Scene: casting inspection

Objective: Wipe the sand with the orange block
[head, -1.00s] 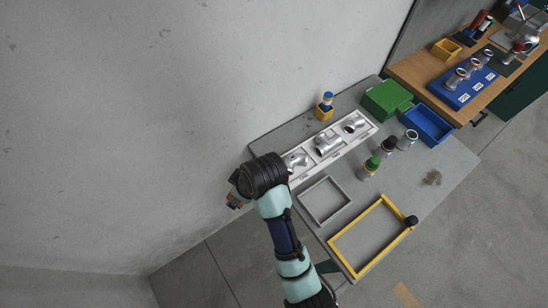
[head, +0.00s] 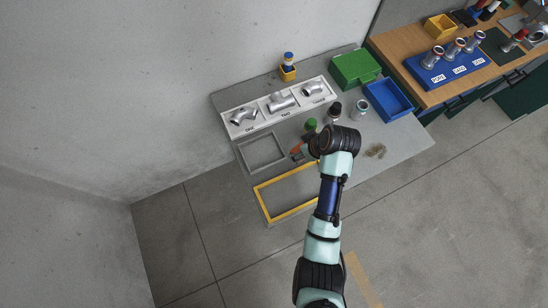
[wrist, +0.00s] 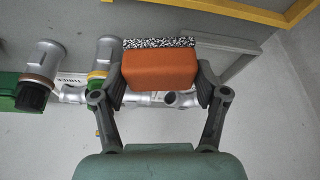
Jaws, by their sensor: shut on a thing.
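The orange block (wrist: 160,68) is held between the two fingers of my gripper (wrist: 160,82) in the wrist view. A black-and-white speckled layer covers one side of it. In the head view the block shows as a small orange piece (head: 296,149) at the left of my wrist, over the table between the grey frame and the bottles. The sand (head: 376,151) is a small brown patch on the grey table, to the right of my wrist and apart from the block. The sand cannot be made out in the wrist view.
A yellow frame (head: 262,200) and a grey frame (head: 246,158) lie left of my arm. A blue bin (head: 408,113) and a white tray of metal fittings (head: 262,121) are farther back.

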